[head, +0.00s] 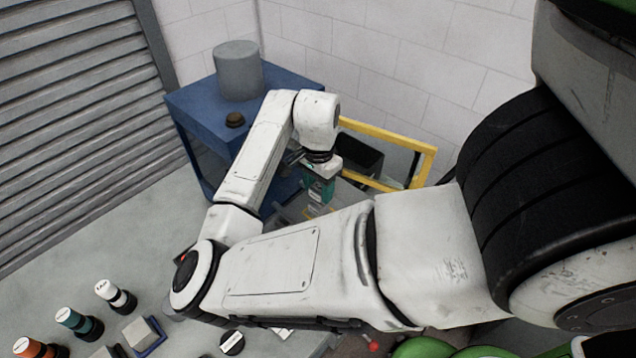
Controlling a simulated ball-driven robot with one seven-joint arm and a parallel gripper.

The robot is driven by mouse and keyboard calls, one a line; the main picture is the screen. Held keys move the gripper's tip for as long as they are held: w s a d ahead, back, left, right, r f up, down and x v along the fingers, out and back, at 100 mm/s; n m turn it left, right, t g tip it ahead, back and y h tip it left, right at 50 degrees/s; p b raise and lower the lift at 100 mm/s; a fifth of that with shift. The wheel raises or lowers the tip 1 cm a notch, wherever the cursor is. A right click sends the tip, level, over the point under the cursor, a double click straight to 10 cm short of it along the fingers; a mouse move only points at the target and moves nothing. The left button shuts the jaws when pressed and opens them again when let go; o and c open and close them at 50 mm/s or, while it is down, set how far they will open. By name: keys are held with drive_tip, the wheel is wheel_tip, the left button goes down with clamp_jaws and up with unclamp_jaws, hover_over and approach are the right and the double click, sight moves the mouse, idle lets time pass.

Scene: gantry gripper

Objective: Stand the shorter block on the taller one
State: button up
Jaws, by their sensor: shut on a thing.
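My gripper (319,192) points down beyond my bent forearm, in front of the blue cart. A teal part shows at its end with a paler bit below it, small and partly hidden by my arm. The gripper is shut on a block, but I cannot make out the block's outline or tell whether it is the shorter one. I cannot pick out the taller block with certainty; my arm covers much of the area below the gripper.
A blue cart (190,103) carries a grey cylinder (238,72) and a small dark knob (235,120). A yellow frame (390,138) stands around a dark box (361,158) to the right.

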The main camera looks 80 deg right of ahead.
drive_tip(key=shift+f, duration=0.5)
drive_tip(key=shift+f+b, duration=0.45)
idle(0.4)
drive_tip(key=o, duration=1.3)
drive_tip(key=shift+o, duration=0.2)
wheel_tip(320, 180, up, 11)
drive_tip(key=shift+f+b, duration=0.1)
drive_tip(key=shift+b, duration=0.3)
drive_tip(key=shift+a, duration=0.1)
